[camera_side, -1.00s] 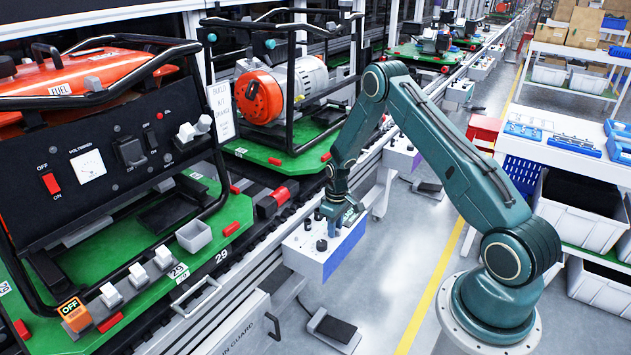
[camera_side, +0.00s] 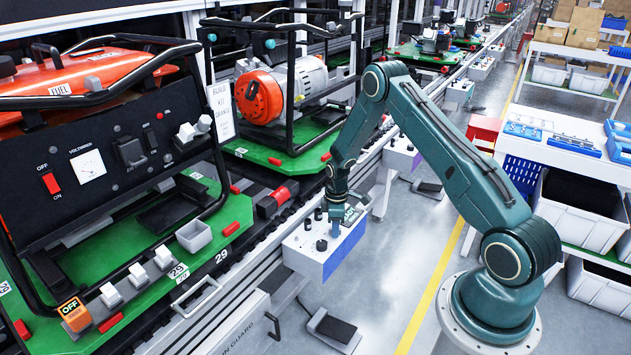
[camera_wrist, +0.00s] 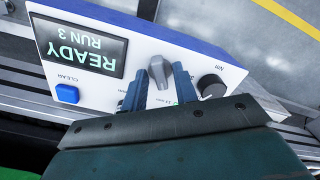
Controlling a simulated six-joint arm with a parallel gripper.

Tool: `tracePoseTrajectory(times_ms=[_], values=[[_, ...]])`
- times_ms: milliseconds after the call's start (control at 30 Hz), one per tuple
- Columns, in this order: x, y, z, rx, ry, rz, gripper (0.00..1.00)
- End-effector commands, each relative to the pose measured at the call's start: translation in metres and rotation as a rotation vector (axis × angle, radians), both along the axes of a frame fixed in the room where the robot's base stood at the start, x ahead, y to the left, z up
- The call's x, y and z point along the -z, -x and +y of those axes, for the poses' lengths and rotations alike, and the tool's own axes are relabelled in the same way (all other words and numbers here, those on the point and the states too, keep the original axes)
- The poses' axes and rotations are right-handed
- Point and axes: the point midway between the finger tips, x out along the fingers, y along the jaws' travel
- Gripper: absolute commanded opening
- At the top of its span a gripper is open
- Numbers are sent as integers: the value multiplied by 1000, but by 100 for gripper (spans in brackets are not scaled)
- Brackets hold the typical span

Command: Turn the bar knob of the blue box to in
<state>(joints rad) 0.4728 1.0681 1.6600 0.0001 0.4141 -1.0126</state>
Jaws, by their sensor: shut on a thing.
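The blue box is a white-topped control box with blue sides (camera_side: 345,250), standing beside the conveyor in the side view. In the wrist view its white top (camera_wrist: 120,85) carries a grey bar knob (camera_wrist: 158,70), seen upside down with the rest of the panel. My gripper (camera_wrist: 160,84) has its two blue fingers on either side of this knob, shut on it. In the side view my gripper (camera_side: 336,228) points down onto the box top. The fingers and wrist hide part of the knob and most of the small lettering near it.
A display (camera_wrist: 85,47) reads "READY RUN 3". A blue button (camera_wrist: 67,93) marked CLEAR and a black round knob (camera_wrist: 211,86) flank the bar knob. The conveyor with an orange-red machine (camera_side: 262,95) runs along the left.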

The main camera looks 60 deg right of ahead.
Motion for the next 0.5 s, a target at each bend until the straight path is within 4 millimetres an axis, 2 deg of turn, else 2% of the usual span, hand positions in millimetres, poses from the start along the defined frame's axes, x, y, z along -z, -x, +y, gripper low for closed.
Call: tracePoseTrajectory(times_ms=[200, 233, 267, 500], values=[[-1, -1, 0, -1, 1, -3, 6], [-1, -1, 0, -1, 1, -3, 31], [-1, -1, 0, -1, 1, -3, 35], [0, -1, 0, 0, 0, -1, 35]])
